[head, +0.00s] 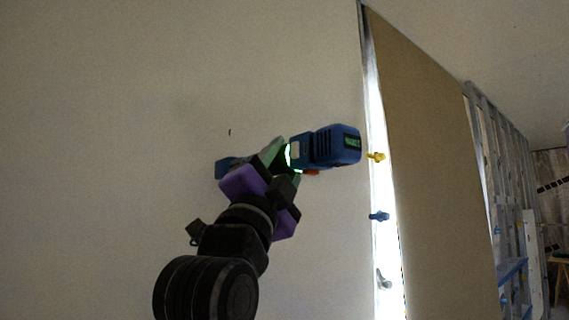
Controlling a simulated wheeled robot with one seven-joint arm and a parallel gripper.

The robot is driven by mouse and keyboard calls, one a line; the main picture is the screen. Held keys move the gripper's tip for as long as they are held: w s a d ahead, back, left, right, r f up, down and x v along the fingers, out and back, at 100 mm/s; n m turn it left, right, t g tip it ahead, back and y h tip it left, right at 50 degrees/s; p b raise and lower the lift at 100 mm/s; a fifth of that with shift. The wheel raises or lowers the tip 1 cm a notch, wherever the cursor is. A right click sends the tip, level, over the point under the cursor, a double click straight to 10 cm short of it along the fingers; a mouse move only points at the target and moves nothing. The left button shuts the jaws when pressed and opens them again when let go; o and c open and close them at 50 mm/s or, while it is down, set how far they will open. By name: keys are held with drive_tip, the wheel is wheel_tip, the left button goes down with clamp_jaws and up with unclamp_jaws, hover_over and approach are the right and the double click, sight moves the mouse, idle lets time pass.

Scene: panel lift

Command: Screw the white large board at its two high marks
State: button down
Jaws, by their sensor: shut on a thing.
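The white large board (120,100) fills the left and middle of the head view as a broad upright surface. One small dark mark (229,132) shows on it, up and left of my gripper; I make out no second mark. My gripper (285,158) is shut on a blue and black power screwdriver (328,147) and holds it in front of the board. A blue part of the tool also shows left of the gripper. The fingers and arm hide part of the tool, and I cannot tell whether its tip touches the board.
A bright vertical gap edges the board at right, with a yellow (376,156), a blue (379,216) and a grey peg (384,279) along it. Beyond stand a brown panel (425,160), a metal stud frame (490,150) and a blue-stepped ladder (511,270).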

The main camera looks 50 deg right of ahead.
sight(294, 166)
drive_tip(key=shift+w+b, duration=0.3)
drive_tip(key=shift+w, duration=0.15)
idle(2.2)
drive_tip(key=shift+s, duration=0.15)
drive_tip(key=shift+s+a, duration=0.2)
drive_tip(key=shift+s, duration=0.5)
drive_tip(key=shift+s+a, duration=0.2)
drive_tip(key=shift+s, duration=0.55)
drive_tip(key=shift+s+a, duration=0.2)
drive_tip(key=shift+s, duration=0.5)
drive_tip(key=shift+r, duration=0.1)
